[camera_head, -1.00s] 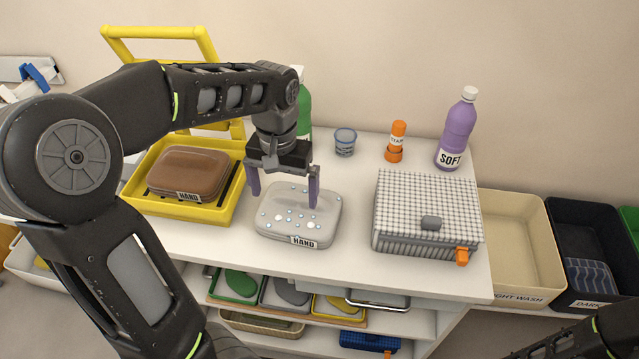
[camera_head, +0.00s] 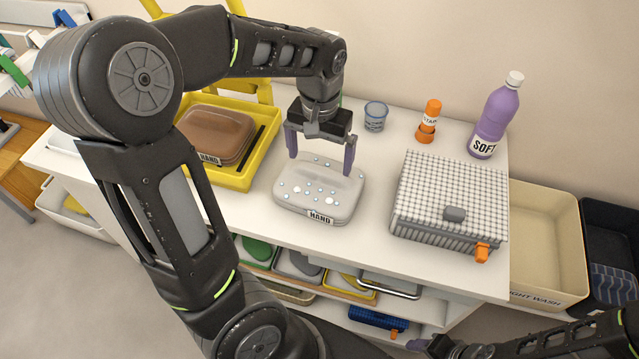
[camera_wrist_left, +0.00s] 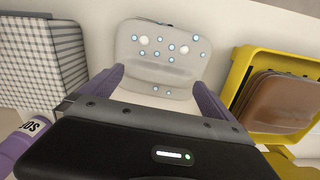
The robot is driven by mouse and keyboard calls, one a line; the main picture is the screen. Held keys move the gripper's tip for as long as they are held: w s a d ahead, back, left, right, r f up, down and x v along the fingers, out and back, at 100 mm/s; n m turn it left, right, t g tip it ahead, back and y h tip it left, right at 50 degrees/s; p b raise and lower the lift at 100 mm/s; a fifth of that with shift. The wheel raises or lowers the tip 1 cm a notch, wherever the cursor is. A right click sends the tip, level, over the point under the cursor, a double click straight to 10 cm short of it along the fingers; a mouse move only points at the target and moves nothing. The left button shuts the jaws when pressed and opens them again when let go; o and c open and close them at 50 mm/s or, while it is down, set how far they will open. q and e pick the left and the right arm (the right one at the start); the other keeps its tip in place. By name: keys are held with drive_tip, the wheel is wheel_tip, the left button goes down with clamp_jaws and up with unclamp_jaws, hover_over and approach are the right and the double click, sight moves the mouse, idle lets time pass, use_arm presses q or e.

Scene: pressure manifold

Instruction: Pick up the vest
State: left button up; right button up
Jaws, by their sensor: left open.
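No garment is plainly recognisable as a vest. A grey, soft-looking rounded bundle with white and blue dots and a HAND label (camera_head: 318,195) lies on the white counter; it also shows in the left wrist view (camera_wrist_left: 165,70). My left gripper (camera_head: 320,163) is open and empty, its purple fingers pointing down above the bundle's back part. In the left wrist view the fingers (camera_wrist_left: 158,78) flank the bundle's near edge, apart from it. My right gripper (camera_head: 420,345) shows only partly at the bottom edge; its opening cannot be made out.
A brown HAND-labelled bundle (camera_head: 216,135) sits in a yellow tray (camera_head: 240,178) at left. A checked grey box (camera_head: 450,195) with an orange tab stands right. Behind are a cup (camera_head: 375,117), an orange bottle (camera_head: 428,120) and a purple SOFT bottle (camera_head: 495,115). Bins stand at far right.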

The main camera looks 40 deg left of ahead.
sight(320, 174)
use_arm(q)
drive_tip(key=shift+a+f+p, duration=0.15)
drive_tip(key=shift+f+p, duration=0.3)
drive_tip(key=shift+f, duration=2.2)
drive_tip(key=shift+r, duration=0.1)
drive_tip(key=c, duration=1.7)
drive_tip(key=shift+c, duration=0.2)
drive_tip(key=shift+w+r, duration=0.1)
wheel_tip(320, 174, up, 10)
drive_tip(key=shift+b, duration=0.35)
